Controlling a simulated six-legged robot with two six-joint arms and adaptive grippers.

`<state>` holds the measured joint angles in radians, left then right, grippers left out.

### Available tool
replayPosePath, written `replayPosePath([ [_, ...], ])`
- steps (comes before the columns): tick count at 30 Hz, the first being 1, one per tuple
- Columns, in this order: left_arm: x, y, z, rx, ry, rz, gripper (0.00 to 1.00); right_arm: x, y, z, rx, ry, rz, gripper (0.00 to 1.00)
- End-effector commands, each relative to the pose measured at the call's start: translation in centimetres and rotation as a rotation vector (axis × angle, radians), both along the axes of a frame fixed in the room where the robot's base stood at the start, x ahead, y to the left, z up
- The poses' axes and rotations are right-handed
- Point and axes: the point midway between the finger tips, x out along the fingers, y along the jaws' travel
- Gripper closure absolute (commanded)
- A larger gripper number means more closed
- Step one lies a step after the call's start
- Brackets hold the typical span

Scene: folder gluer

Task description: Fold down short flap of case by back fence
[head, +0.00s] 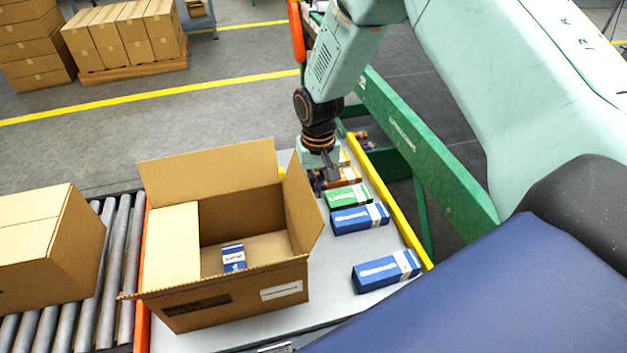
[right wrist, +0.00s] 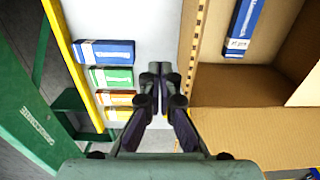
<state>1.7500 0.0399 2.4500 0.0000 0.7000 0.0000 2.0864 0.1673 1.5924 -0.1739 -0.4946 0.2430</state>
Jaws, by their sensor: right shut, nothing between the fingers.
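The open cardboard case (head: 235,300) stands on the pale table. Its right short flap (head: 302,200) stands up, leaning outward; in the right wrist view this flap (right wrist: 197,75) shows nearly edge-on. The left short flap (head: 172,245) looks folded inward over the opening. The far long flap (head: 207,165) stands up, and the near long flap shows nearly edge-on. A blue carton (head: 233,258) lies inside the case. My right gripper (head: 327,177) is shut and empty, just outside the right short flap; its fingertips (right wrist: 159,72) look apart from it. My left gripper is not in view.
Several small cartons, including a green one (head: 348,196) and a blue one (head: 386,271), lie between the case and the yellow rail (head: 391,205). A closed case (head: 50,245) sits on the rollers (head: 118,265) at left. A green beam (head: 425,150) runs beyond the rail.

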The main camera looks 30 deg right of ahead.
Motion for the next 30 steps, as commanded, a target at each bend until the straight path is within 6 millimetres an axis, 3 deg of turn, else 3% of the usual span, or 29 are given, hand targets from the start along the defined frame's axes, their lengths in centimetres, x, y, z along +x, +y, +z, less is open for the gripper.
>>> replayPosePath([
  [13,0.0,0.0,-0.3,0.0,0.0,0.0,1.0,1.1,4.3,-0.1,-0.001,0.0,0.001,1.0],
  [30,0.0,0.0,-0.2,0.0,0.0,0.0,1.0,1.4,5.7,-0.1,-0.001,-0.001,0.002,1.0],
])
